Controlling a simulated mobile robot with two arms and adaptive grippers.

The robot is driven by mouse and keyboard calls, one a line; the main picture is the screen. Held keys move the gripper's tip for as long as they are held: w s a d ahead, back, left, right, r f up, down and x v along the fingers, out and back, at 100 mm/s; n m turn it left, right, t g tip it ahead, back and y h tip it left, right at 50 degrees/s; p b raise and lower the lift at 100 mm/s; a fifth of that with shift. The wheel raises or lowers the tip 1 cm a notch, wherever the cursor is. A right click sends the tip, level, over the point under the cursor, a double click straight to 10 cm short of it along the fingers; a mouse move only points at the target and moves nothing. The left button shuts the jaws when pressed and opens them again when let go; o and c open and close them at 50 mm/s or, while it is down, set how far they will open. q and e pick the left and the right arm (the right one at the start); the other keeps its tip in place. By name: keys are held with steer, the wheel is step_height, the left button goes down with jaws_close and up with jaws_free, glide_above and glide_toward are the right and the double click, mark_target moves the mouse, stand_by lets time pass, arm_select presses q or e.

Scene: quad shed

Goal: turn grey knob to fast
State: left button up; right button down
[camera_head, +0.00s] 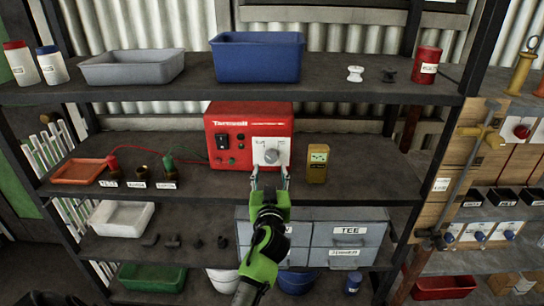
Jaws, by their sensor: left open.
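The grey knob (271,156) sits on a pale dial plate on the right of the front of a red box (226,123). The box stands on the middle shelf. Small lettering shows at the top of the dial plate, too small to read. My left gripper (270,177) is open, with its two fingers pointing up at the lower part of the dial plate, one on each side below the knob. I cannot tell whether the fingers touch it. My right gripper is not in view.
A yellow device (317,165) stands close to the right of the red box. An orange tray (79,171) and small pots with red and green leads lie to the left. A blue bin (257,58) sits on the shelf above; grey drawers (350,236) stand below.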

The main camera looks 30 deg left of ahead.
mark_target(271, 159)
arm_select(q)
steer(key=x, duration=0.7)
steer(key=shift+w+a+p, duration=0.1)
steer(key=shift+w+p, duration=0.25)
steer(key=shift+p, duration=0.05)
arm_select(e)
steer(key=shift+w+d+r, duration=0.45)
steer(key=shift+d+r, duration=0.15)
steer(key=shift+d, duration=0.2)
arm_select(q)
steer(key=c, duration=1.1)
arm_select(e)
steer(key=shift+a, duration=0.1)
